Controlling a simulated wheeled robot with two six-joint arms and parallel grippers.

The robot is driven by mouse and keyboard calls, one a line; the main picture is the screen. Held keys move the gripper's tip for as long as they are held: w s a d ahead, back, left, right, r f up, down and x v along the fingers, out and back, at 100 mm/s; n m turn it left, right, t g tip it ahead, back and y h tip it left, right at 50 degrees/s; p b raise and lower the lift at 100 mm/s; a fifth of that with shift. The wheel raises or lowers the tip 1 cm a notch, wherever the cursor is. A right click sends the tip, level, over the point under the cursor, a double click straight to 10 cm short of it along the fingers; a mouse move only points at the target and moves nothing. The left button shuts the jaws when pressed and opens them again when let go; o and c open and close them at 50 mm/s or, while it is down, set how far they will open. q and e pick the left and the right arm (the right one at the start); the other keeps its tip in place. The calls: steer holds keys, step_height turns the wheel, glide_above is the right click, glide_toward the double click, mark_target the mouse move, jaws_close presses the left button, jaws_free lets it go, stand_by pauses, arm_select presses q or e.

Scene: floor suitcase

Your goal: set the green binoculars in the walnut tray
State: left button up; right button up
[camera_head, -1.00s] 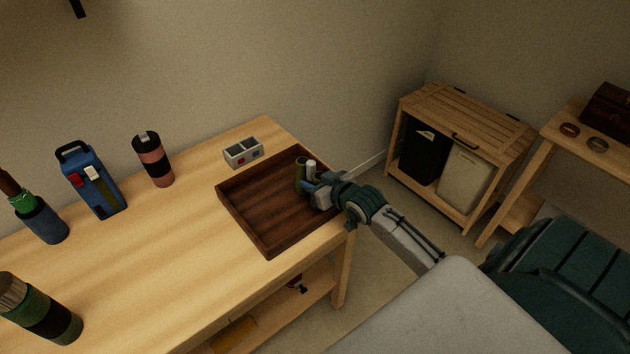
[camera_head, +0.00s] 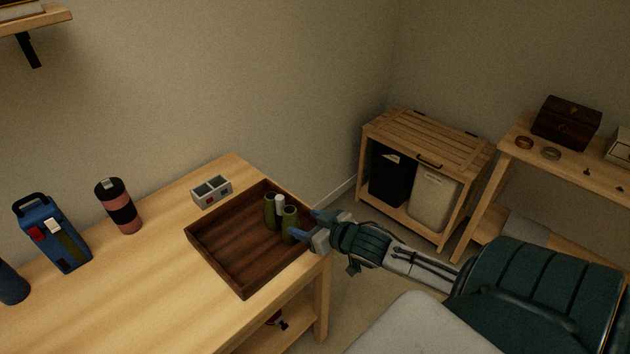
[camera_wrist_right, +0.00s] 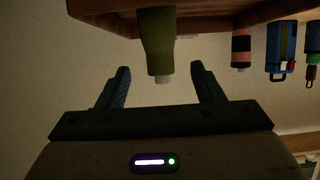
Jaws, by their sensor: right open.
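The green binoculars (camera_head: 270,211) stand upright in the right part of the walnut tray (camera_head: 212,259), with a light piece between their two barrels. My right gripper (camera_head: 318,226) is open and empty, just right of the binoculars at the tray's right edge, and apart from them. In the right wrist view, a green barrel of the binoculars (camera_wrist_right: 157,42) shows beyond and between the two blue open fingers (camera_wrist_right: 160,88). The tray (camera_wrist_right: 105,12) shows along the top of that view. My left gripper is not in view.
A grey divided box (camera_head: 211,192) sits behind the tray on the wooden table (camera_head: 150,277). A slatted bin cabinet (camera_head: 428,150) and a side table (camera_head: 570,170) stand at right.

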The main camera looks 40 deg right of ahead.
steer(key=shift+v, duration=1.35)
